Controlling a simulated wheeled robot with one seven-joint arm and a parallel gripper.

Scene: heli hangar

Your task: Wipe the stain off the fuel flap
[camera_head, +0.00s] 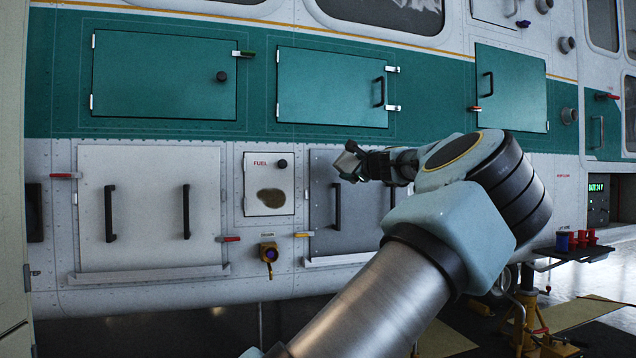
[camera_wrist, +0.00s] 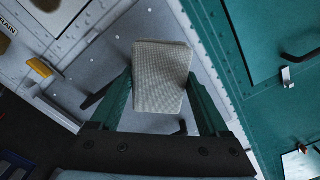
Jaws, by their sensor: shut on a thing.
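The white fuel flap (camera_head: 260,176), marked FUEL, is shut on the lower hull, with a black knob at its upper right. A brown stain (camera_head: 271,198) covers part of its lower half. My gripper (camera_head: 358,164) is to the right of the flap, in front of a grey panel and apart from the flap. It is shut on a light grey, block-like pad (camera_head: 347,162). In the wrist view the pad (camera_wrist: 160,78) sits between both fingers. It hides part of the hull behind it.
A white panel (camera_head: 150,205) with two black handles lies left of the flap. A brass drain fitting (camera_head: 268,253) sticks out below it, near an orange latch (camera_head: 304,234). A grey panel (camera_head: 345,215) has a black handle. A small shelf (camera_head: 570,252) with spools stands at right.

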